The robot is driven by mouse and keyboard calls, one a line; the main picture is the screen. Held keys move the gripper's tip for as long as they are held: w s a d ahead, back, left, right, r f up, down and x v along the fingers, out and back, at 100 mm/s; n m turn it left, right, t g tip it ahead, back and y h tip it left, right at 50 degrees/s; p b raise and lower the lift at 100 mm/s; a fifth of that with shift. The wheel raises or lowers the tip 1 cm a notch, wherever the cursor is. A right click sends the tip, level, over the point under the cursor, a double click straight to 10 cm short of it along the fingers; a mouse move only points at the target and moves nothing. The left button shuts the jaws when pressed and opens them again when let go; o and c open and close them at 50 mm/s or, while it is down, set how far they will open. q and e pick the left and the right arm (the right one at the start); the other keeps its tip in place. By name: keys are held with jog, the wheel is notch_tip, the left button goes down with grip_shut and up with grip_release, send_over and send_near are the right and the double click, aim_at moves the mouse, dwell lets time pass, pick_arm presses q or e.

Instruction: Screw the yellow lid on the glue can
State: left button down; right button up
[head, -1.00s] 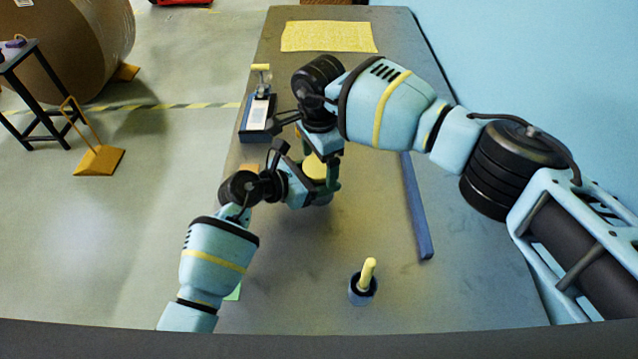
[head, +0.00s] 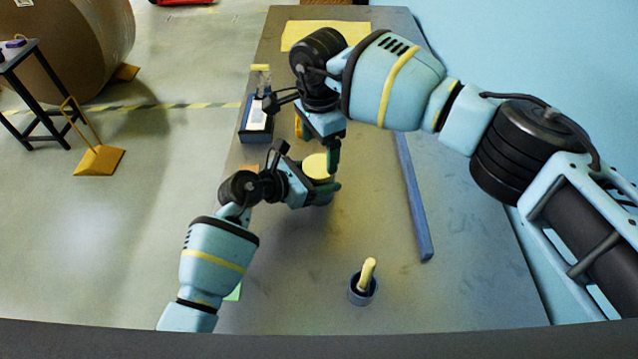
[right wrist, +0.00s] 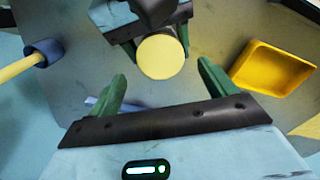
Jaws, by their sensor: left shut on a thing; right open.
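The round yellow lid (head: 318,167) lies flat on top of the glue can (head: 323,199); whether its thread is engaged I cannot tell. The can stands upright on the bench, mostly hidden by my left gripper (head: 326,187), which is shut around its body. My right gripper (head: 328,150) is open and empty, just behind and above the lid in the head view. In the right wrist view the lid (right wrist: 161,56) shows beyond the spread green fingers, apart from them.
A dark pot with a yellow-handled tool (head: 363,286) stands at the bench front. A blue bar (head: 413,200) lies at right. A yellow tray (right wrist: 275,69) is near the can. A blue-edged box (head: 257,118) and yellow sheet (head: 325,36) lie farther back.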

aim_at(319, 166)
jog(key=shift+r+n, duration=1.6)
jog(key=shift+r, duration=0.1)
jog(key=shift+f, duration=0.1)
jog(key=shift+f, duration=3.9)
jog(key=c, duration=1)
jog(key=shift+m, duration=1.6)
